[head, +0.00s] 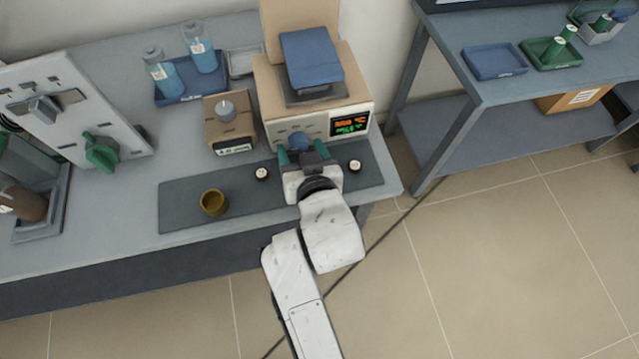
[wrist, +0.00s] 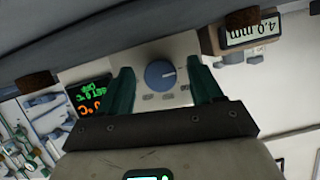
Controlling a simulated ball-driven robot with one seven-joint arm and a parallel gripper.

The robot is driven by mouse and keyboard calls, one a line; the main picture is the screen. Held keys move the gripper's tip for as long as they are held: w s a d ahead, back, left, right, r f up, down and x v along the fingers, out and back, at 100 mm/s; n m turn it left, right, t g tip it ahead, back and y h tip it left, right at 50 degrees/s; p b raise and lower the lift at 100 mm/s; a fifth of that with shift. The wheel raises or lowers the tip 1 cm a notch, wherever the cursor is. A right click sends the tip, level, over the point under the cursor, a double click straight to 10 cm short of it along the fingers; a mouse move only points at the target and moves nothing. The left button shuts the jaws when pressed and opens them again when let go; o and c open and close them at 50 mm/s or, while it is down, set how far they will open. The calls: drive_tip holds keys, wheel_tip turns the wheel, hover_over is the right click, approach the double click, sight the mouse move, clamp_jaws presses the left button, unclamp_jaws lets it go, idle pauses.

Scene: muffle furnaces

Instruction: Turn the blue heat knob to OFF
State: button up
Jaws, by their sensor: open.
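The blue heat knob (head: 298,141) is on the front panel of the beige furnace unit (head: 357,97), left of its display (head: 349,123). In the wrist view the round knob (wrist: 160,74) shows a pale pointer mark toward the right, with small labels below it that are too small to read. My gripper (head: 302,156) is open in front of the panel. Its two teal fingers stand on either side of the knob, with gaps visible in the wrist view (wrist: 162,84). The display (wrist: 88,96) shows orange and green text.
A small box gauge (head: 232,125) stands left of the furnace. A brass-coloured cup (head: 213,203) and two small dark, white-topped pieces (head: 262,173) (head: 355,165) sit on the dark mat (head: 180,205). A green-handled panel (head: 60,95) stands at far left. The floor at right is clear.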

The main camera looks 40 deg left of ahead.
drive_tip(key=shift+m+g, duration=0.3)
drive_tip(key=shift+m, duration=0.1)
drive_tip(key=v, duration=1)
drive_tip(key=shift+d+p, duration=0.45)
drive_tip(key=shift+s, duration=0.1)
drive_tip(key=w+d+f+m+h+p, duration=0.1)
drive_tip(key=d+f+h, duration=0.15)
drive_tip(key=d, duration=0.55)
drive_tip(key=w+d+f+m+g+h+p, duration=0.1)
drive_tip(key=d+f+m+h, duration=0.15)
drive_tip(key=d, duration=0.65)
drive_tip(key=w+d+f+m+h+p, duration=0.1)
drive_tip(key=d+f+h+p, duration=0.15)
drive_tip(key=d, duration=0.55)
drive_tip(key=s+d+f+m+g+h+p, duration=0.1)
drive_tip(key=s+d+m+g+h, duration=0.2)
drive_tip(key=s+d, duration=1.1)
drive_tip(key=d+m+g, duration=0.1)
drive_tip(key=d+g, duration=0.1)
drive_tip(key=d, duration=0.1)
drive_tip(key=shift+s+g+p, duration=0.35)
drive_tip(key=shift+g+p, duration=0.05)
drive_tip(key=shift+f+h, duration=0.15)
drive_tip(key=shift+h, duration=0.1)
